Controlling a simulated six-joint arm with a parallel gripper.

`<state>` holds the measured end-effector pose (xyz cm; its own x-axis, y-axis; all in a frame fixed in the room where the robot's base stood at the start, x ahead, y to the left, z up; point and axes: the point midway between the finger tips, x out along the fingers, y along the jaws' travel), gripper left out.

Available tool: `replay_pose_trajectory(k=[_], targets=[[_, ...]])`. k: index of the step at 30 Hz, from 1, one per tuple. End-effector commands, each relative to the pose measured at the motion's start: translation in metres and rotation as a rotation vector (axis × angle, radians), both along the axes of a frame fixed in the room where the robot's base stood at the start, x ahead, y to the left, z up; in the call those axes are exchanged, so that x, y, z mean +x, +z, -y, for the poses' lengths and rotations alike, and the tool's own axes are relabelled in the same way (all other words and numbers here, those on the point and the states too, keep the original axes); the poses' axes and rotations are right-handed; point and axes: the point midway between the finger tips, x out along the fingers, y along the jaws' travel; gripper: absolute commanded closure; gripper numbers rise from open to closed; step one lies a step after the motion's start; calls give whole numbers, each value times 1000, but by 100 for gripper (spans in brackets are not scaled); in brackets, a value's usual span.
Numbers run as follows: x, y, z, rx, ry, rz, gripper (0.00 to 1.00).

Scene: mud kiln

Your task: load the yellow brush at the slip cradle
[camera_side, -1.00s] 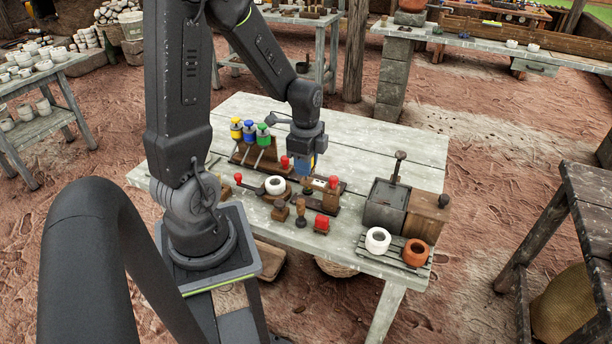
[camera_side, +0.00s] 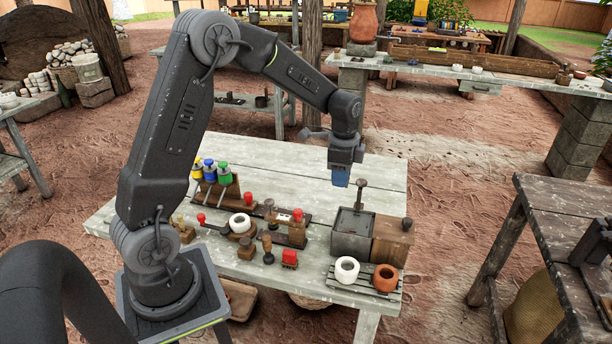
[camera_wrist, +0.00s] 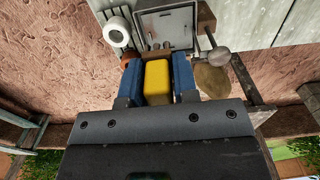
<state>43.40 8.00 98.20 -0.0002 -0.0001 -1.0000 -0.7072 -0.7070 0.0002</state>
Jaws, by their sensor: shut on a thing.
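My gripper (camera_side: 339,182) is over the table near the grey metal box (camera_side: 352,234), pointing down. The wrist view shows its blue fingers shut on a yellow block-shaped piece (camera_wrist: 157,82), which I take to be the yellow brush's handle. Its working end is hidden. A wooden rack (camera_side: 216,193) at the table's back left bears a yellow-topped item (camera_side: 197,168), a blue-topped one (camera_side: 209,170) and a green-topped one (camera_side: 225,174), with slanted rods below. I cannot tell which fixture is the slip cradle.
A brown wooden box (camera_side: 392,243) adjoins the grey box, whose upright handle (camera_side: 361,188) stands near my gripper. The table's back right is clear.

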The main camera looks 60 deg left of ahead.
Motion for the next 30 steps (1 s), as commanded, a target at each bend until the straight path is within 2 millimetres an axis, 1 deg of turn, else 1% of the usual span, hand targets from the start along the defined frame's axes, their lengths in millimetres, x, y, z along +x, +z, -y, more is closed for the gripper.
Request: replay_pose_trajectory(k=[1, 6, 9, 13, 15, 23, 30], targets=[[12, -2, 9, 0, -6, 0, 92], [39, -5, 29, 1, -3, 1, 92], [37, -24, 27, 0, 2, -4, 92], [36, -44, 27, -1, 1, -4, 92], [36, -50, 27, 0, 1, -3, 92], [36, -67, 27, 0, 1, -1, 92], [36, -92, 26, 1, 1, -1, 92]])
